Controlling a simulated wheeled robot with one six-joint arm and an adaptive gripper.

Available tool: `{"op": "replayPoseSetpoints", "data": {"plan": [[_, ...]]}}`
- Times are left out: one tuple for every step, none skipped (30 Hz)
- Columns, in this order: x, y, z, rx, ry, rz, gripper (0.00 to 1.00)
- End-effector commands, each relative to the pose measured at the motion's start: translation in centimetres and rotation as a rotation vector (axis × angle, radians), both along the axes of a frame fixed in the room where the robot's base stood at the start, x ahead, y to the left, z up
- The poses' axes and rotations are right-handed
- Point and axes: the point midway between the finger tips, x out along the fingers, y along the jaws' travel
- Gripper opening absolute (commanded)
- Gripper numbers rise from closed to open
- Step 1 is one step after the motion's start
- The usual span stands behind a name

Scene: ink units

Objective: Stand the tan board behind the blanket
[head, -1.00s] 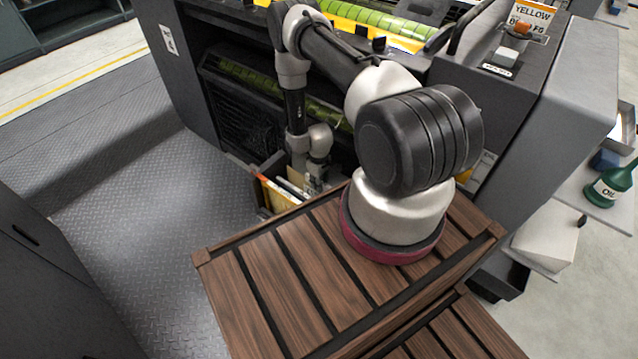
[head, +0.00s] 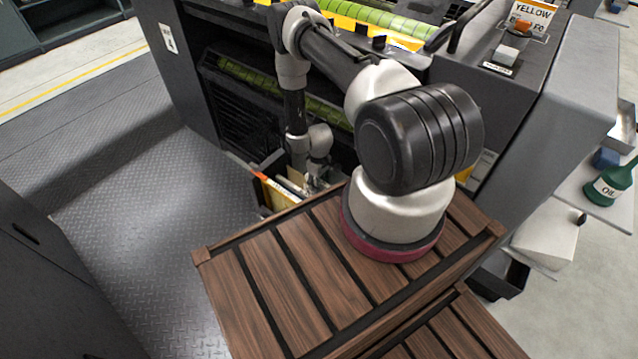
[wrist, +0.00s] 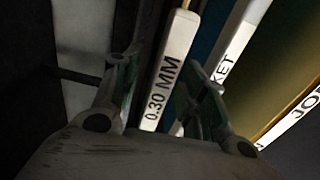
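In the wrist view, a thin upright piece with a white edge marked 0.30 MM (wrist: 170,70) lies between the fingers of my gripper (wrist: 160,85). Its face is nearly edge-on, so I cannot confirm that it is the tan board. The fingers stand apart, with a gap on the left side; firm contact is not visible. Right of it is a blue piece with a white label ending in KET (wrist: 238,45), likely the blanket. In the head view, my gripper (head: 313,182) is low at the rack, partly hidden by my arm.
A dull yellow piece labelled JO (wrist: 275,70) stands at the far right of the wrist view. The dark rack (head: 262,205) sits against the press (head: 200,110). A slatted wooden surface (head: 270,270) is in front. The patterned floor (head: 140,210) at left is clear.

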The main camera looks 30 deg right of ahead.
Motion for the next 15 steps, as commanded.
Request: {"op": "replayPoseSetpoints", "data": {"plan": [[0.0,0.0,0.0,0.0,0.0,0.0,0.43],[0.0,0.0,0.0,0.0,0.0,0.0,0.43],[0.0,0.0,0.1,0.0,0.0,0.0,0.43],[0.0,0.0,0.2,0.0,0.0,0.0,0.43],[0.0,0.0,0.4,0.0,0.0,0.0,0.43],[0.1,0.0,0.8,-0.001,-0.001,0.0,0.43],[0.2,0.0,1.1,0.0,-0.002,0.0,0.43],[0.1,0.0,1.6,0.0,-0.002,0.0,0.43],[0.2,0.0,2.3,0.0,-0.002,0.0,0.43],[0.2,0.0,2.9,0.0,-0.002,0.0,0.43],[0.1,0.0,3.6,0.0,-0.002,0.0,0.43],[0.2,0.0,4.5,0.0,-0.003,0.0,0.43],[0.2,0.0,5.3,0.0,-0.003,0.0,0.43],[0.2,0.0,5.9,0.0,-0.003,0.0,0.43],[0.2,0.0,6.9,0.0,-0.003,0.0,0.43]]}}
